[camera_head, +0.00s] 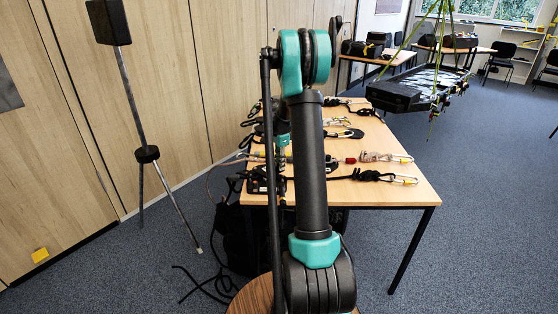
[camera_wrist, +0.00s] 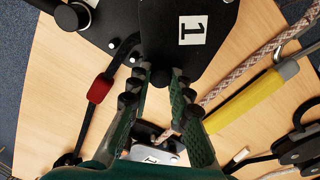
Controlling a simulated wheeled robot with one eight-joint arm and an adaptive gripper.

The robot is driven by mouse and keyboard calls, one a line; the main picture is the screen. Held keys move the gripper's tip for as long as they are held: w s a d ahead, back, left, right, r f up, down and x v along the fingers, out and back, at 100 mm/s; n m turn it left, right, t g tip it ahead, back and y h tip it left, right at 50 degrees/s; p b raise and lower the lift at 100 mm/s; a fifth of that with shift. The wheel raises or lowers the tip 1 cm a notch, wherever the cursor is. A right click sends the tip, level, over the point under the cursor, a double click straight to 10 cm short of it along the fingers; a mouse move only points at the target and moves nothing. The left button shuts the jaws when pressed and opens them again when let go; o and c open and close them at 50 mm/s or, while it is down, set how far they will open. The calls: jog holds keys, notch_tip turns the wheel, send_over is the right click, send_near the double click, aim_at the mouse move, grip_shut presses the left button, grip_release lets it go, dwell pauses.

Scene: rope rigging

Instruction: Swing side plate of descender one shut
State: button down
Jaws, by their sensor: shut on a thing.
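In the wrist view, a large black plate (camera_wrist: 160,35) with a white "1" label (camera_wrist: 192,30) fills the top middle. I take it for the side plate of descender one. My gripper (camera_wrist: 162,78) is shut on its narrow rounded end, with a green-padded finger on either side. A smaller part with another "1" label (camera_wrist: 150,155) shows below, between the fingers. A patterned rope (camera_wrist: 238,72) runs from it towards the upper right. How far the plate stands open cannot be told. In the head view my arm hides the gripper and much of the work area.
On the wooden table (camera_head: 405,198) lie several black straps and carabiners (camera_head: 403,180). In the wrist view, a yellow sleeve (camera_wrist: 250,97) lies right of the fingers and a strap with a red piece (camera_wrist: 100,88) lies left. A black tripod (camera_head: 147,154) stands left of the table.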

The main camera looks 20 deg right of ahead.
jog(key=s+a+m, duration=0.1)
jog(key=m, duration=0.1)
jog(key=s+a+m, duration=0.1)
jog(key=s+m, duration=0.1)
jog(key=shift+s+a, duration=0.15)
jog(key=shift+s, duration=0.15)
jog(key=shift+s+a+m, duration=0.55)
jog(key=shift+a+m, duration=0.15)
jog(key=shift+m, duration=0.35)
jog(key=shift+s+a+m, duration=0.5)
jog(key=shift+a+m, duration=0.2)
jog(key=shift+m, duration=0.35)
jog(key=c, duration=1.4)
grip_release()
jog(key=shift+o, duration=0.2)
notch_tip(320, 180, up, 12)
jog(key=shift+s+a, duration=0.1)
